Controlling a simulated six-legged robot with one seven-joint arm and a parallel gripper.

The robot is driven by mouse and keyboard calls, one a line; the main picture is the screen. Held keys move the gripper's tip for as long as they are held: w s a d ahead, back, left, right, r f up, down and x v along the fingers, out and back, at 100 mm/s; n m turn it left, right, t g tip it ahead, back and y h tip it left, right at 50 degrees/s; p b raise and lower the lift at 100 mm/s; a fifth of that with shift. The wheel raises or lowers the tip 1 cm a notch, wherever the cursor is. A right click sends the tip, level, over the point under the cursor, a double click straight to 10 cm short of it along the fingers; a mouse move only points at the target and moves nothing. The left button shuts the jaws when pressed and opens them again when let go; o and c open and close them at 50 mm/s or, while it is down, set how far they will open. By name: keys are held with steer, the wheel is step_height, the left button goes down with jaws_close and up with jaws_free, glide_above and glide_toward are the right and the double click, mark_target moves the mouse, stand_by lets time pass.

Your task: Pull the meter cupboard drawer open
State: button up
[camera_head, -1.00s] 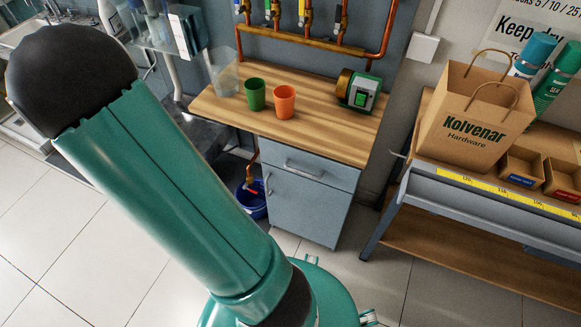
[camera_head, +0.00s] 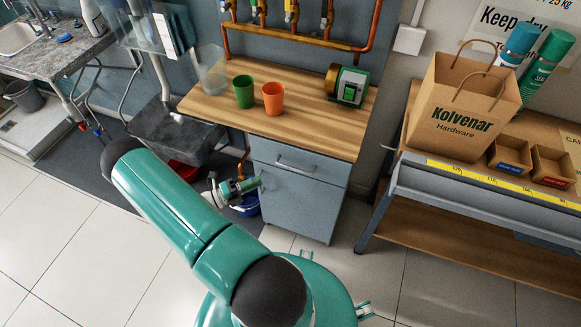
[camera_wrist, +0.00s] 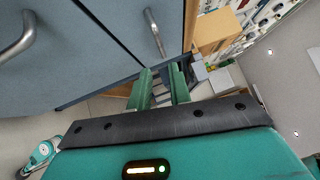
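The grey-blue meter cupboard (camera_head: 303,200) stands under the wooden worktop. Its drawer (camera_head: 325,169) is at the top and looks shut, with a silver bar handle (camera_head: 295,165). My gripper (camera_head: 255,184) is in front of the cupboard's left side, lower than the drawer handle and apart from it. In the wrist view, turned sideways, the drawer handle (camera_wrist: 155,33) lies ahead of the green fingertips (camera_wrist: 159,73). The fingers stand apart with nothing between them. The cupboard door's handle (camera_wrist: 16,38) is at the upper left there. My arm hides part of the floor in the head view.
A green cup (camera_head: 243,91), an orange cup (camera_head: 273,98), a clear container (camera_head: 211,75) and a green pump (camera_head: 346,85) stand on the worktop (camera_head: 300,125). A blue bucket (camera_head: 247,205) is left of the cupboard. A shelf bench (camera_head: 450,195) stands at right. Floor in front is clear.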

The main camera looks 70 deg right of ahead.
mark_target(291, 167)
steer(key=x, duration=1.3)
steer(key=shift+s+d+r, duration=0.1)
steer(key=shift+s+d, duration=0.15)
steer(key=shift+s, duration=0.05)
jaws_close()
